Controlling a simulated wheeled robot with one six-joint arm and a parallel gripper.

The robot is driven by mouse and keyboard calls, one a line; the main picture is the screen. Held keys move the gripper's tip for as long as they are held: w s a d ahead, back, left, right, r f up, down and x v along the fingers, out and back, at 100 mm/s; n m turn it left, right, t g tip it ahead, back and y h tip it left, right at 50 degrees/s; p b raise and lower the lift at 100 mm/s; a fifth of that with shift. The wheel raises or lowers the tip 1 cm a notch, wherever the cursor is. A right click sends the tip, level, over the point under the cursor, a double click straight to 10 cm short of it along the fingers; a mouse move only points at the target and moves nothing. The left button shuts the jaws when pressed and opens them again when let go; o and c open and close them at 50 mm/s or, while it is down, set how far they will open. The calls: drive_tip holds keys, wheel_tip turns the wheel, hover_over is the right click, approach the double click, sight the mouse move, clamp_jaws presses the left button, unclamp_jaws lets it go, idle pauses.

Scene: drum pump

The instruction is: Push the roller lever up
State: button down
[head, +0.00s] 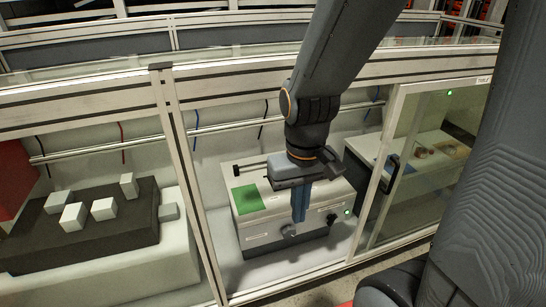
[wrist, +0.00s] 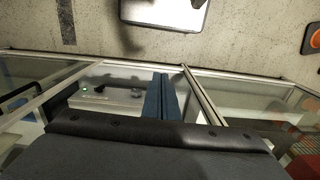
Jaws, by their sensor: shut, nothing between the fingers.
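A pale box-shaped machine (head: 262,232) stands inside the framed enclosure, with a green panel on its top. A small grey fitting, which may be the roller lever (head: 288,230), sits low on its front face; its exact position is unclear. My gripper (head: 299,218) points down at the front of the machine, its blue fingers together and empty, close above and right of that fitting. I cannot tell whether they touch. The wrist view shows the shut fingers (wrist: 161,82) and the machine's front face (wrist: 100,102), partly hidden by my gripper body.
A black knob (head: 331,219) and a green light (head: 347,212) are right of my fingers on the machine. A frame post (head: 190,185) stands left and a glass door with a black handle (head: 391,174) right. White blocks (head: 103,209) lie on a dark slab at left.

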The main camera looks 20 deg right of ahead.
drive_tip(key=shift+a, duration=0.3)
